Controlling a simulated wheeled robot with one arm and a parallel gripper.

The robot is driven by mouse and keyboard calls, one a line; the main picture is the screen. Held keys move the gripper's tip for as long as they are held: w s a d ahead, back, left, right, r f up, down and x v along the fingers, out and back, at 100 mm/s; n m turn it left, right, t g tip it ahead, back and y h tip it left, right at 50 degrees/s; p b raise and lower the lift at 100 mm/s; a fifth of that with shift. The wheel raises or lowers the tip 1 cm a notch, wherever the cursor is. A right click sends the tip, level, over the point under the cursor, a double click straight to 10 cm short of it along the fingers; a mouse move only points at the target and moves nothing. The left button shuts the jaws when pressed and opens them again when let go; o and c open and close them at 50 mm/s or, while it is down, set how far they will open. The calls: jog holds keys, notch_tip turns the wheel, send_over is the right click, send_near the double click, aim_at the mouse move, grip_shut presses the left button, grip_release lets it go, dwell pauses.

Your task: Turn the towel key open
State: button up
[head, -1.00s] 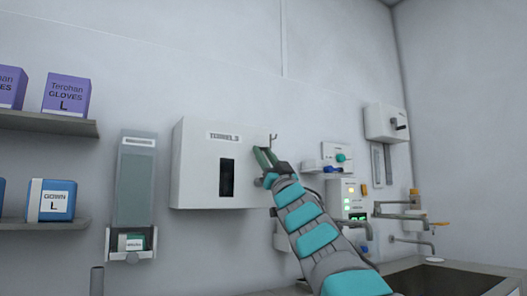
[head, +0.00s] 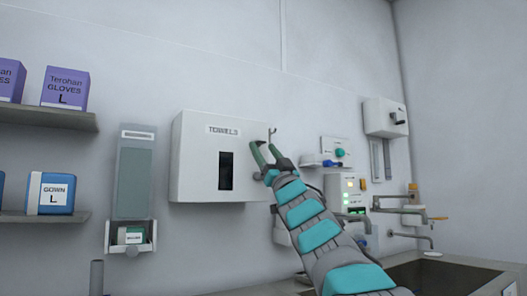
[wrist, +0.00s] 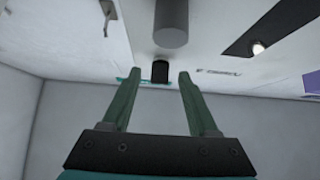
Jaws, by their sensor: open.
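The white towel dispenser (head: 200,172) hangs on the back wall, with a "TOWELS" label and a dark window. My gripper (head: 265,148) is at its right front edge in the head view, with green fingers spread apart. In the wrist view my gripper (wrist: 157,76) is open. A short dark cylinder (wrist: 160,71) with a thin teal bar shows between the fingertips; it may be the key, but I cannot tell whether the fingers touch it. A larger grey cylinder (wrist: 171,24) sticks out above it. In the head view my gripper hides any key.
A wall hook (head: 271,133) is just above and right of my fingers. Shelves with boxes (head: 66,88) are at far left. Wall devices (head: 348,190) and a sink (head: 440,277) are at right.

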jog(key=b+v, duration=0.1)
jog(key=v, duration=0.6)
jog(key=shift+b, duration=0.3)
dwell(0.3)
